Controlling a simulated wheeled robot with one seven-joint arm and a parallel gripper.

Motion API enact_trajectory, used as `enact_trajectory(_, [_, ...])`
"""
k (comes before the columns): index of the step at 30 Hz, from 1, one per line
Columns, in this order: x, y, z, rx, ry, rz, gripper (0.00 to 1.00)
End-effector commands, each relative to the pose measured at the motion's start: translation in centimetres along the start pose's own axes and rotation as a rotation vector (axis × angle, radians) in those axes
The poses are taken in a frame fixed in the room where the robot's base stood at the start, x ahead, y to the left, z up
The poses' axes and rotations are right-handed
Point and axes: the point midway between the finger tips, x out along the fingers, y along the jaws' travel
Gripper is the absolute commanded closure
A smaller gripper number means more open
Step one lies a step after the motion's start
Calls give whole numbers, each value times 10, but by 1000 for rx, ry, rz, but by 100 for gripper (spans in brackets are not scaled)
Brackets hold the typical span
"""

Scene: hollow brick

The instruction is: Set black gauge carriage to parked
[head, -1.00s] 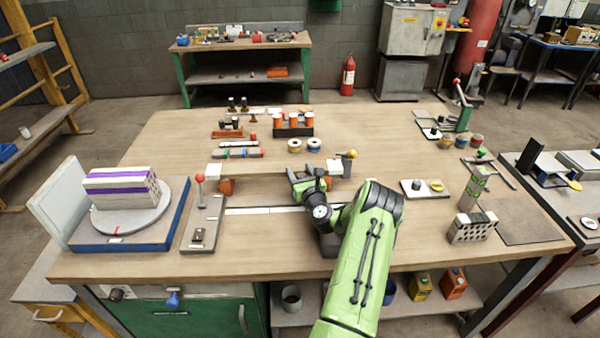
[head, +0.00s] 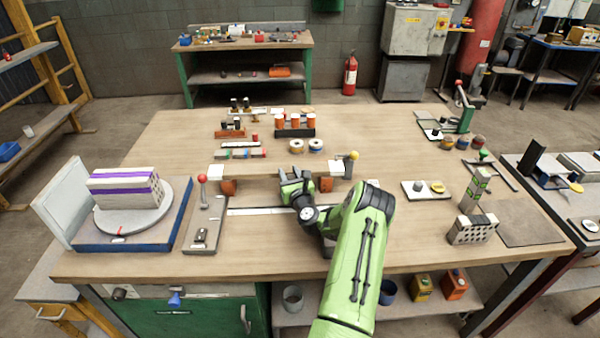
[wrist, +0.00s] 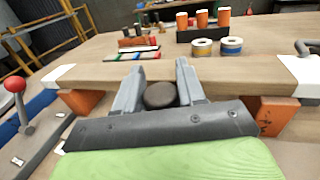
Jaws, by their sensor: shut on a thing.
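A dark round knob (wrist: 160,95), which I take to be the black gauge carriage, sits between my gripper's two grey fingers in the wrist view. My gripper (wrist: 156,80) is shut on it. In the head view my gripper (head: 291,180) is at the near side of the long raised wooden beam (head: 256,172), right of its middle, and hides the carriage. The beam has white ends and rests on orange blocks (head: 228,187). No parked mark can be made out.
A red-knobbed lever (head: 203,180) stands on a grey plate left of the beam. A pale strip (head: 258,211) lies in front. Spools (head: 316,146) and orange-white cylinders (head: 295,121) stand behind.

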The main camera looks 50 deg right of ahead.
Motion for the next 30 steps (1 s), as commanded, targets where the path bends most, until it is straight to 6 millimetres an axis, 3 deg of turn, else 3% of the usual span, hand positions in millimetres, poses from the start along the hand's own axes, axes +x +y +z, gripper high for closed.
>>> enact_trajectory(9, [24,94,3,5,2,6,100])
enact_trajectory(15, [37,142,2,4,2,4,100])
enact_trajectory(21, [45,172,1,2,1,2,100])
enact_trajectory(30, [49,186,1,1,0,2,100])
